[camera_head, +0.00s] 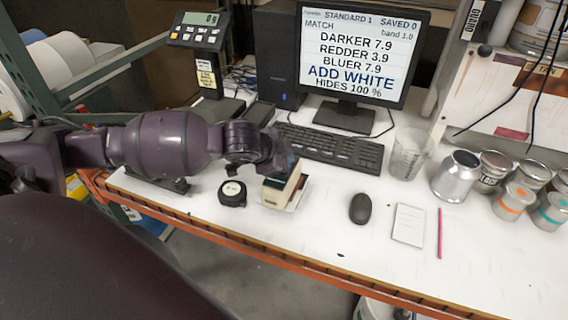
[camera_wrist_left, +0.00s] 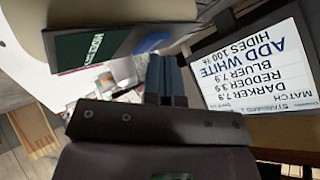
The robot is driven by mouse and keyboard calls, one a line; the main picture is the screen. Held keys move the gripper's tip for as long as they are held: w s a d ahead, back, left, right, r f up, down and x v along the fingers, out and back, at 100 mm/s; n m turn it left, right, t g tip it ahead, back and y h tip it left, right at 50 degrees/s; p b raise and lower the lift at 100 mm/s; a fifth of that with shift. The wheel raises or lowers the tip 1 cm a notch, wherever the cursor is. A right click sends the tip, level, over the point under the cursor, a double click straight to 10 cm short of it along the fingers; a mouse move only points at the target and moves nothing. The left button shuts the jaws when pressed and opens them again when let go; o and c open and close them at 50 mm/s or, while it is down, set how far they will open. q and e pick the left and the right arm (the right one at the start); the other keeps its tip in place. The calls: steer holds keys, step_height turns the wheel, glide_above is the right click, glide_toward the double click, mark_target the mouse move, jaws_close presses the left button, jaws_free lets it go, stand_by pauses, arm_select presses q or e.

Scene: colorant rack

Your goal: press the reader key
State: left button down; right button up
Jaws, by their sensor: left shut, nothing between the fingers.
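The reader (camera_head: 281,190) is a small cream block standing on a pale card on the white bench. In the left wrist view the reader's dark green face (camera_wrist_left: 88,47) shows lettering, and a blue key (camera_wrist_left: 152,42) sits beside it. My left gripper (camera_head: 292,163) is at the reader's top, on its far side. The wrist view shows its dark fingers (camera_wrist_left: 164,62) closed together, empty, with the tips close to the blue key. I cannot tell whether they touch it. My right gripper is not in view.
The monitor (camera_head: 352,50) reads "ADD WHITE". A keyboard (camera_head: 330,147) lies behind the reader, a black round puck (camera_head: 232,193) to its left, a mouse (camera_head: 360,208) to its right. A beaker (camera_head: 409,153) and several cans (camera_head: 457,177) stand right. The bench front is mostly clear.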

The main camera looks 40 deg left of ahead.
arm_select(q)
steer(key=shift+r+p, duration=0.45)
steer(key=shift+r, duration=0.35)
steer(key=shift+r, duration=0.1)
steer(key=shift+r, duration=2.4)
